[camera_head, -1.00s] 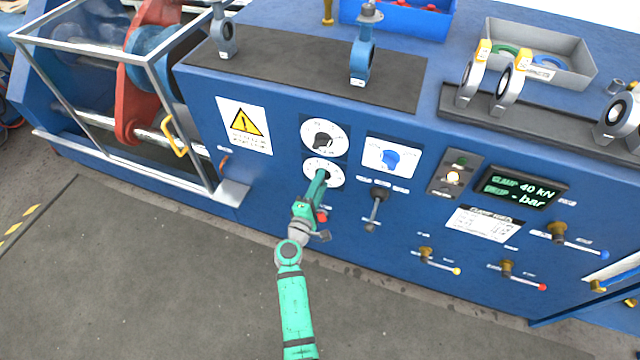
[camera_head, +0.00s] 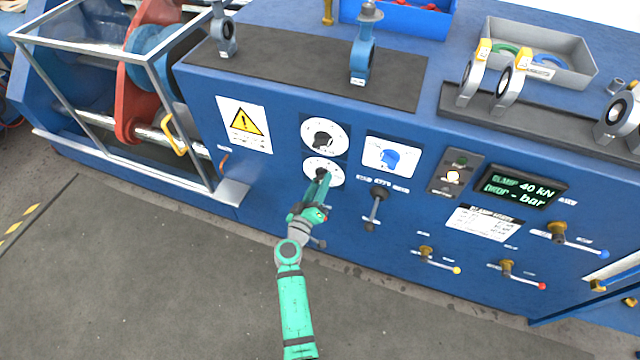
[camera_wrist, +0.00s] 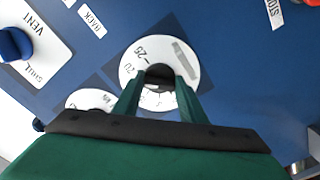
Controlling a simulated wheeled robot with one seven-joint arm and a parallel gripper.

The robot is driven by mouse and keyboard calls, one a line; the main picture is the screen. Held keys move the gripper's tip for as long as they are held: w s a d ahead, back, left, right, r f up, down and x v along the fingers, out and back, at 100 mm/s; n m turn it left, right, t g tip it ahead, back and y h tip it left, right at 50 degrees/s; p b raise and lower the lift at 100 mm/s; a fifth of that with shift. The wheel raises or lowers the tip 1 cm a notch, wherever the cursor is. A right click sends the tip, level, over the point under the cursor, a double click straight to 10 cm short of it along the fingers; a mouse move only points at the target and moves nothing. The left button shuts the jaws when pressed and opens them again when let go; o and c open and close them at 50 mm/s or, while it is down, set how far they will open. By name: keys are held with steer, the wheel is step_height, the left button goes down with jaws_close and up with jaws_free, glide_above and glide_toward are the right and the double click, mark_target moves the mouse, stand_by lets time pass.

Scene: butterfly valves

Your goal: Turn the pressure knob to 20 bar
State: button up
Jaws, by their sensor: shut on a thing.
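The pressure knob (camera_wrist: 158,76) is dark and sits at the middle of a round white dial (camera_wrist: 143,72), on which 20 and 25 can be read in the wrist view. In the head view this is the lower of two white dials (camera_head: 338,174) on the blue panel. My gripper (camera_wrist: 157,84) is shut on the knob, with one green finger on each side of it. My fingers and palm hide the near part of the dial. The knob's exact pointing direction cannot be told.
The upper dial (camera_head: 342,134) with its dark knob is close above. A plate with a blue knob (camera_head: 388,158) and a lever (camera_head: 376,205) are to the right. The display (camera_head: 520,187) reads 40 kN and "- bar". Open floor lies in front.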

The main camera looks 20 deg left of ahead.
steer(key=shift+d+f+m, duration=0.1)
steer(key=shift+f+m, duration=0.05)
steer(key=shift+m, duration=0.75)
steer(key=o, duration=1.1)
steer(key=shift+c, duration=0.2)
steer(key=shift+s, duration=0.1)
steer(key=s, duration=1)
steer(key=shift+s+a, duration=0.2)
steer(key=shift+s, duration=0.15)
